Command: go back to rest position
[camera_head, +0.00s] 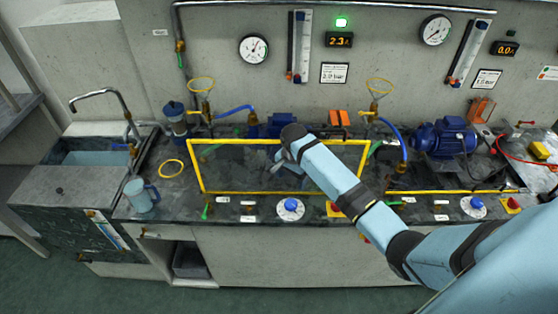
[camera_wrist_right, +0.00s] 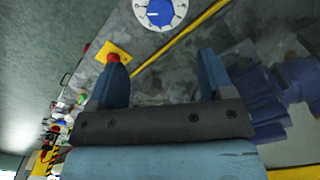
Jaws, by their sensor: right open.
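My right arm reaches in from the lower right in the head view, over the bench and the yellow-framed panel (camera_head: 202,178). My right gripper (camera_head: 279,161) is small and partly hidden by its own wrist there, in front of the panel. In the right wrist view my right gripper (camera_wrist_right: 164,72) shows two blue fingers wide apart with nothing between them. Grey bench surface lies behind the fingers. My left gripper is in neither view.
A blue knob dial (camera_head: 291,205) and red button (camera_head: 335,209) sit along the bench front. A blue motor (camera_head: 443,137) stands right, a jug (camera_head: 141,195) and sink (camera_head: 95,158) left. Gauges (camera_head: 254,49) hang on the wall. The floor (camera_head: 250,299) in front shows clear.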

